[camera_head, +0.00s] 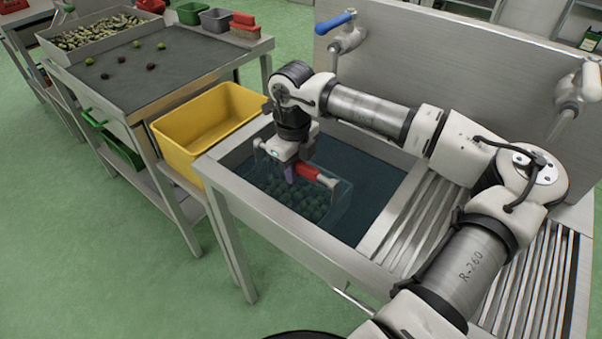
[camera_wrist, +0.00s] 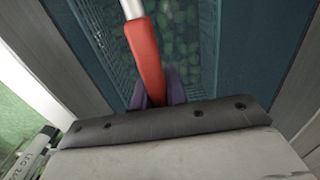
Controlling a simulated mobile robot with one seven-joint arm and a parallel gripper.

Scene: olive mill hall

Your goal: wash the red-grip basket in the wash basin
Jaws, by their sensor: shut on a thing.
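My gripper (camera_head: 292,172) is shut on the red grip (camera_head: 307,171) of a wire basket (camera_head: 345,208). The basket is down in the wash basin (camera_head: 378,176), partly under the dark blue-green water, with many round olives in it. In the wrist view the red grip (camera_wrist: 146,58) runs between my purple fingers (camera_wrist: 157,90), and the basket's mesh wall (camera_wrist: 108,45) shows to its left. The basket's bottom is hidden by water and olives.
A yellow bin (camera_head: 207,122) stands left of the basin. A ribbed drainboard (camera_head: 425,222) lies to its right. A blue-handled tap (camera_head: 338,24) is on the back panel. A sorting table (camera_head: 150,62) with loose olives stands at the left.

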